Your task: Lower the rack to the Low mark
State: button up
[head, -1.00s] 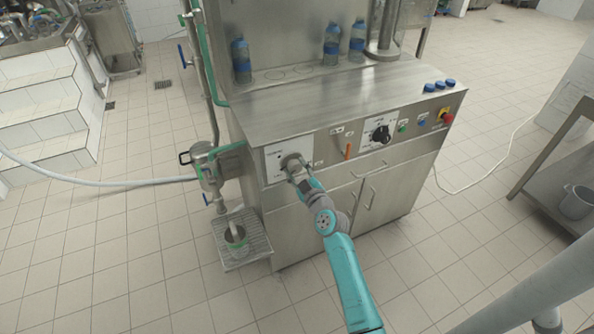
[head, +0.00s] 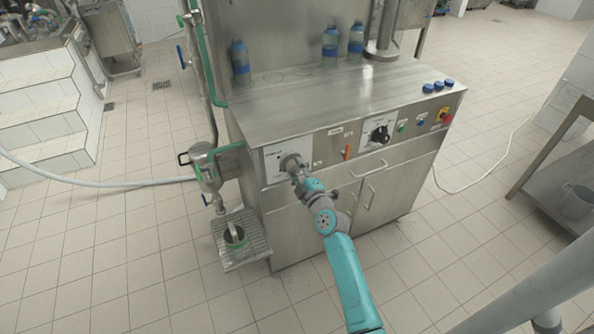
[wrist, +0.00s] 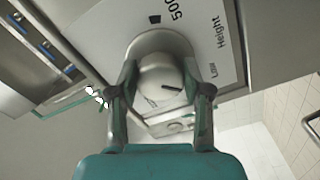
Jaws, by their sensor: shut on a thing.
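A round grey knob (wrist: 160,76) sits on a pale label plate (wrist: 95,30) on the machine front. In the wrist view the plate reads "Height", "Low" and "500". "Low" lies right of the knob, and a short dark line on the knob face slants toward that side. My gripper (wrist: 163,92) has one finger on each side of the knob and is shut on it. In the head view the knob (head: 291,162) is partly covered by my gripper (head: 298,174). No part is plainly marked as the rack; a grated tray (head: 257,251) juts out at lower left.
A metal cup (head: 235,239) stands on the grated tray. Right of the knob are an orange lever (head: 347,151), a black dial (head: 380,134) and a red button (head: 445,116). Cabinet handles (head: 376,168) stick out below. Blue-banded bottles (head: 330,46) stand on the machine top.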

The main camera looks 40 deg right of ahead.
jog(key=shift+a, duration=0.1)
jog(key=o, duration=1.2)
jog(key=shift+c, duration=0.2)
jog(key=shift+s, duration=0.1)
jog(key=v, duration=1.1)
jog(key=shift+s, duration=0.35)
jog(key=shift+a, duration=0.15)
